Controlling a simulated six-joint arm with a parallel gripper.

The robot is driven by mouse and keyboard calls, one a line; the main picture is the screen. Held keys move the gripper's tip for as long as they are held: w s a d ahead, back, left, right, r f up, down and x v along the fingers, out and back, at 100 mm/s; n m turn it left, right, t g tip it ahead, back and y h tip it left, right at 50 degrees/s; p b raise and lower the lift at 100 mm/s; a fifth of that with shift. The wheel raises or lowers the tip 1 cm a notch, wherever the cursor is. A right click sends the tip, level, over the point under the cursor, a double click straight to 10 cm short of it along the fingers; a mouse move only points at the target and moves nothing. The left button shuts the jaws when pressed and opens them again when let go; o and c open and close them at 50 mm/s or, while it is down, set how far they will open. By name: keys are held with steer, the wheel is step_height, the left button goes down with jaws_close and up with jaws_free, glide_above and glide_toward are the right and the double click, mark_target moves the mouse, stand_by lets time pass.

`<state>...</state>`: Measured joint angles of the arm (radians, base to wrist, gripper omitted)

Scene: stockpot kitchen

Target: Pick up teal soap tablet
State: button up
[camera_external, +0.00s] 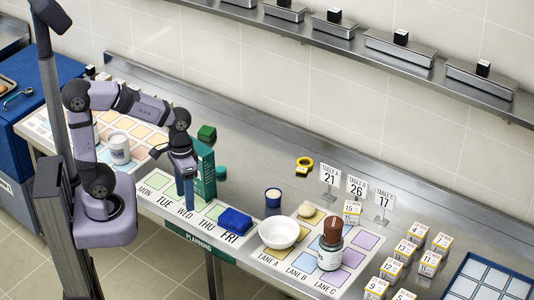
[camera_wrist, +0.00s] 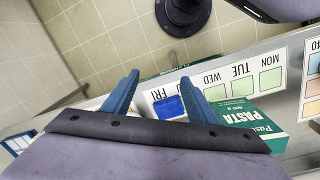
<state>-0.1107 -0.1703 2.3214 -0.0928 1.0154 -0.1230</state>
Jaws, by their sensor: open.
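A small teal round piece (camera_external: 220,172), which looks like the soap tablet, lies on the steel counter just right of the green pasta box. I cannot make it out in the wrist view. My gripper (camera_external: 187,203) points down in front of the pasta box, over the planning mat near WED, left of the teal piece and apart from it. In the wrist view my gripper (camera_wrist: 160,76) has its two blue fingers spread with nothing held between them.
The tall pasta box (camera_external: 204,172) stands between my gripper and the teal piece; it also shows in the wrist view (camera_wrist: 248,120). A blue block (camera_external: 235,221) lies by FRI. A green cube (camera_external: 207,132), white bowl (camera_external: 279,233) and small cup (camera_external: 273,198) stand nearby.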

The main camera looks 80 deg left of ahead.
steer(key=w+a+n+t+h+b, duration=0.1)
steer(key=w+a+n+h+b, duration=0.2)
steer(key=w+a+n+b, duration=0.5)
steer(key=w+a+n+t+h+b, duration=0.25)
steer(key=a+n, duration=0.45)
steer(key=a, duration=0.4)
steer(key=w+a+n+t+h+b, duration=0.1)
steer(key=w+a+n+t+b, duration=0.3)
steer(key=a+n, duration=0.5)
steer(key=s+a+f+n+t+b, duration=0.1)
steer(key=s+a+t+b, duration=0.1)
steer(key=s+a, duration=0.3)
steer(key=s+a+n+t+b, duration=0.1)
steer(key=s+a, duration=0.2)
steer(key=a, duration=0.5)
glide_toward(218, 168)
steer(key=shift+x, duration=0.95)
steer(key=shift+p+x, duration=0.95)
steer(key=shift+x, duration=2.75)
steer(key=shift+c, duration=0.4)
steer(key=c, duration=1)
steer(key=shift+r, duration=0.1)
steer(key=shift+c, duration=0.2)
